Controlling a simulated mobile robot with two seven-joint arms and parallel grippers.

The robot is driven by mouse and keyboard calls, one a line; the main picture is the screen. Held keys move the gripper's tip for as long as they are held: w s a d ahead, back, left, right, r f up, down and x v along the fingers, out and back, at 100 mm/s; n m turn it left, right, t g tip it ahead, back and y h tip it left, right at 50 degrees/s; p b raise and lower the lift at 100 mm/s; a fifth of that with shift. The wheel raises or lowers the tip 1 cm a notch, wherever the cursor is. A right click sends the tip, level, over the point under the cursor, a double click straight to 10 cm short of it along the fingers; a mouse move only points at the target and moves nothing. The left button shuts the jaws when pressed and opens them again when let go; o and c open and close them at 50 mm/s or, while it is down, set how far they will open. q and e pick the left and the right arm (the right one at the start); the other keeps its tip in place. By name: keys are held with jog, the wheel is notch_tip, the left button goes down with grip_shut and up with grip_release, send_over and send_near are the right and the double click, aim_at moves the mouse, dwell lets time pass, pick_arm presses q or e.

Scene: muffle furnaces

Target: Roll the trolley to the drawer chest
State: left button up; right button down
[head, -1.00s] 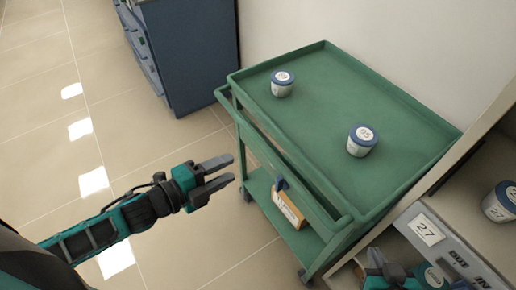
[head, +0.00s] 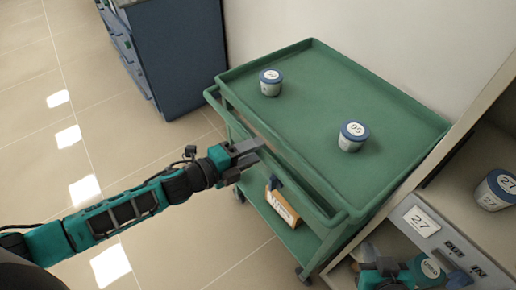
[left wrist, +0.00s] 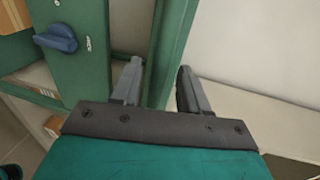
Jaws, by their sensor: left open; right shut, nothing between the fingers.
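The green trolley (head: 325,85) stands against the wall, with a rail along its left-facing side. The blue drawer chest (head: 175,50) stands beyond it at the upper left, with a floor gap between them. My left gripper (head: 252,152) is open at the trolley's near side rail. In the left wrist view its two fingers (left wrist: 158,88) point at the trolley, with a green bar (left wrist: 173,50) showing between them; contact cannot be told. My right gripper (head: 385,268) is shut at the bottom right, partly cut off by the frame.
A cardboard box (head: 282,207) is on the lower shelf. The left floor is clear.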

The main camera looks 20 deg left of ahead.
pick_arm(q)
jog(key=shift+x, duration=1.1)
jog(key=shift+c, duration=0.3)
grip_shut()
